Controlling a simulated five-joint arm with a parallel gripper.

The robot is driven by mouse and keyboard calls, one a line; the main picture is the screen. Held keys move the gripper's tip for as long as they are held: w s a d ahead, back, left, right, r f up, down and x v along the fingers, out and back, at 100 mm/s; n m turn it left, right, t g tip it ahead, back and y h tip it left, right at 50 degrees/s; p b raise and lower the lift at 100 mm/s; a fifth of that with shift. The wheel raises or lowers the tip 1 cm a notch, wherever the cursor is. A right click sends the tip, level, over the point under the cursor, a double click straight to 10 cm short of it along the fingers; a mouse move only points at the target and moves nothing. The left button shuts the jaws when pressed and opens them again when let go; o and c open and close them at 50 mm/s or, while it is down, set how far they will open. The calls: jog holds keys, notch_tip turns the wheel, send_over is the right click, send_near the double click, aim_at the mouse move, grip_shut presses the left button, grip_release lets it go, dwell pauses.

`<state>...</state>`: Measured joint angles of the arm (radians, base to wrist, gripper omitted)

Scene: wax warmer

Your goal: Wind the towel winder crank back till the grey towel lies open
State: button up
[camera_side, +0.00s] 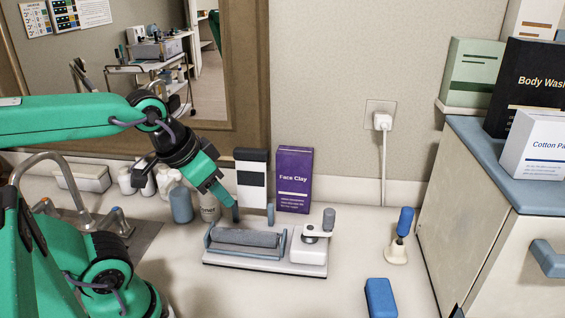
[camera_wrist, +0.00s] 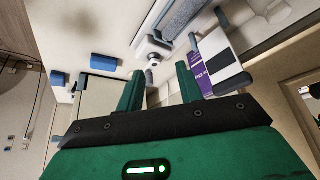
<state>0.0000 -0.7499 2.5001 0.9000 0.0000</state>
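The towel winder (camera_side: 225,261) stands on the counter, a pale base with a blue-grey frame. The grey towel (camera_side: 245,238) shows as a roll lying in the frame; it also shows in the wrist view (camera_wrist: 184,18). The crank (camera_side: 317,233) is a pale arm on the winder's right end, with an upright grey knob (camera_side: 329,218). My gripper (camera_side: 226,200) is above and behind the winder's left part, left of the crank and apart from it. In the wrist view my gripper's fingers (camera_wrist: 158,82) are spread and empty. The knob (camera_wrist: 153,61) appears beyond the gap between them.
A purple Face Clay box (camera_side: 294,180) and a black-and-white box (camera_side: 251,178) stand behind the winder. A blue block (camera_side: 380,297) lies front right. A blue-handled tool (camera_side: 405,222) stands in a cream holder at the right. A cabinet (camera_side: 460,205) bounds the right side; bottles (camera_side: 181,205) stand left.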

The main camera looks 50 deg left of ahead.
jog(key=shift+o, duration=0.8)
jog(key=m+g, duration=0.6)
jog(key=m, duration=0.3)
send_over(332, 211)
jog(key=shift+f, duration=1.15)
jog(key=shift+f, duration=0.2)
jog(key=shift+f, duration=4.1)
jog(key=shift+f, duration=0.2)
